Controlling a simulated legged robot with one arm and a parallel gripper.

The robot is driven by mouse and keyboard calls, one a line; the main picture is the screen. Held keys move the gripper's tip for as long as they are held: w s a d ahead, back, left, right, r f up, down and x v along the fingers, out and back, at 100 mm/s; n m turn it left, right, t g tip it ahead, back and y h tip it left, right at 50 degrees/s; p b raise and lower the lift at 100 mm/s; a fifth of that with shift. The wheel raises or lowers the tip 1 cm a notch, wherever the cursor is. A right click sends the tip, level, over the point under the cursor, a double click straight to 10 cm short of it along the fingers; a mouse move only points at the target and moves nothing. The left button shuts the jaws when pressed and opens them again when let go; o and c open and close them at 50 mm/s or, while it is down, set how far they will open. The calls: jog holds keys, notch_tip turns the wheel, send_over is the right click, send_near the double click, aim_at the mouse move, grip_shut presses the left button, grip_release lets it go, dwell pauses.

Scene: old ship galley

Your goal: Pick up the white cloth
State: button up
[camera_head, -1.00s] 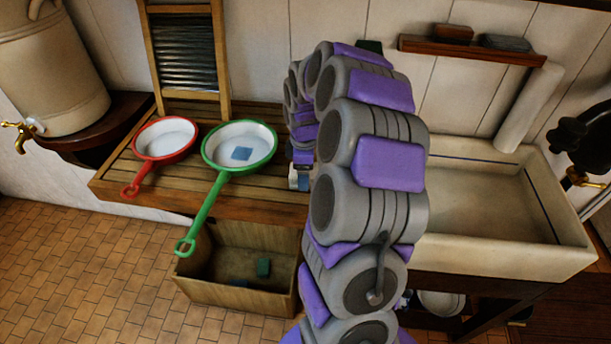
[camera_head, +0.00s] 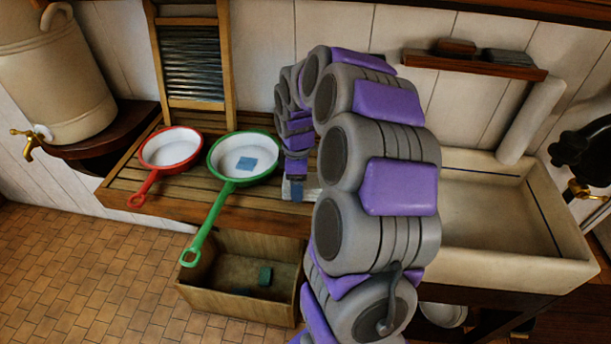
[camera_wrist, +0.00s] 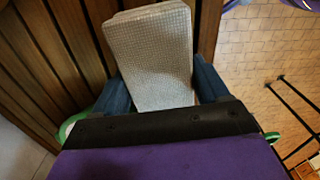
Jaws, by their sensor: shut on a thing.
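The white cloth (camera_wrist: 150,50) is a folded, pale, finely checked piece at the top middle of the wrist view. My gripper (camera_wrist: 160,85) has its blue fingers on either side of the cloth and is shut on it. The cloth's near end is hidden behind the dark gripper body. I cannot tell whether the cloth still touches the slats.
A red pan (camera_head: 171,148) and a green pan (camera_head: 262,170) with a blue piece (camera_head: 247,163) in it stand left on the slatted board (camera_head: 215,204). A wooden crate (camera_head: 225,301) is below. A stone sink (camera_head: 520,272) is at the right.

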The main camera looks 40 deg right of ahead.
jog(key=s+a+r+p, duration=0.1)
jog(key=s+a, duration=0.1)
jog(key=a, duration=1)
jog(key=shift+a+r, duration=0.2)
jog(key=shift+a, duration=0.15)
